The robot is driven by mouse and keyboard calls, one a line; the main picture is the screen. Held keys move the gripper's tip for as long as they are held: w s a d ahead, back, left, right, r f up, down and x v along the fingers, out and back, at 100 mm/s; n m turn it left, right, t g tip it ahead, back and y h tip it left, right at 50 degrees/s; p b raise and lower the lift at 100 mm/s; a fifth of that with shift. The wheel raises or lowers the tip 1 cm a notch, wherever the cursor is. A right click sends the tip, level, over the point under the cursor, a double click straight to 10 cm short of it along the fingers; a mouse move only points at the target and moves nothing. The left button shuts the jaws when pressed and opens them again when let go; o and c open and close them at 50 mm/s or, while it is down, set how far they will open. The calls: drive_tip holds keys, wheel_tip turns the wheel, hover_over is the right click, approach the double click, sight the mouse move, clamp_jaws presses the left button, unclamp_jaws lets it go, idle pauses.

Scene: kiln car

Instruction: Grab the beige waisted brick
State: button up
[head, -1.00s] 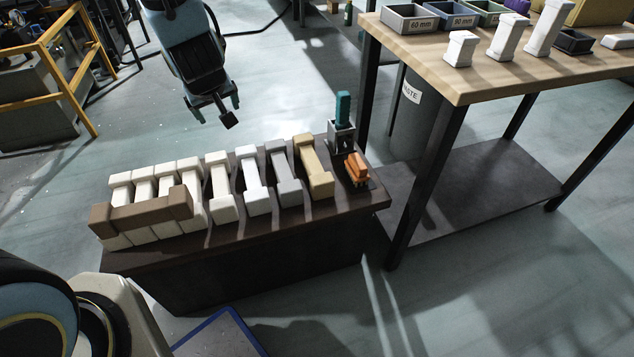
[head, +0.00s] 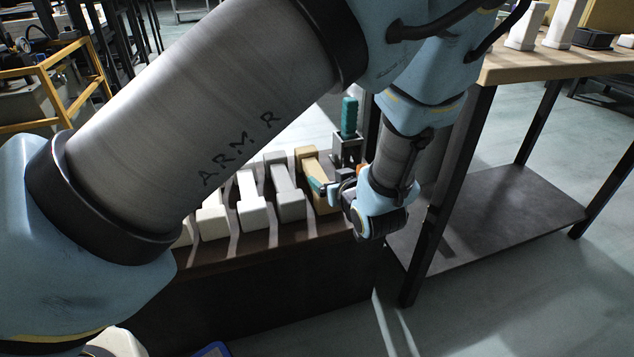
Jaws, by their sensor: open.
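The beige waisted brick (head: 306,154) lies at the right end of a row of pale waisted bricks on the dark kiln car. Its wide ends and narrower middle show in the head view. Part of the brick's near half is hidden behind the fingers. I cannot tell whether the fingers touch it.
A teal-handled tool (head: 349,118) stands behind the gripper. A wooden table (head: 505,66) stands at right. My arm hides the row's left part.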

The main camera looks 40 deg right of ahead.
sight(317, 173)
drive_tip(key=x, duration=0.3)
drive_tip(key=shift+b, duration=0.3)
drive_tip(key=x, duration=0.1)
drive_tip(key=b+x, duration=0.1)
drive_tip(key=x, duration=0.2)
drive_tip(key=shift+w+a+f+b, duration=0.15)
drive_tip(key=shift+a+f+b, duration=0.1)
drive_tip(key=shift+b, duration=0.15)
drive_tip(key=shift+w+d+f, duration=0.1)
drive_tip(key=shift+w+d, duration=0.05)
drive_tip(key=shift+w, duration=0.15)
drive_tip(key=shift+c, duration=0.3)
clamp_jaws()
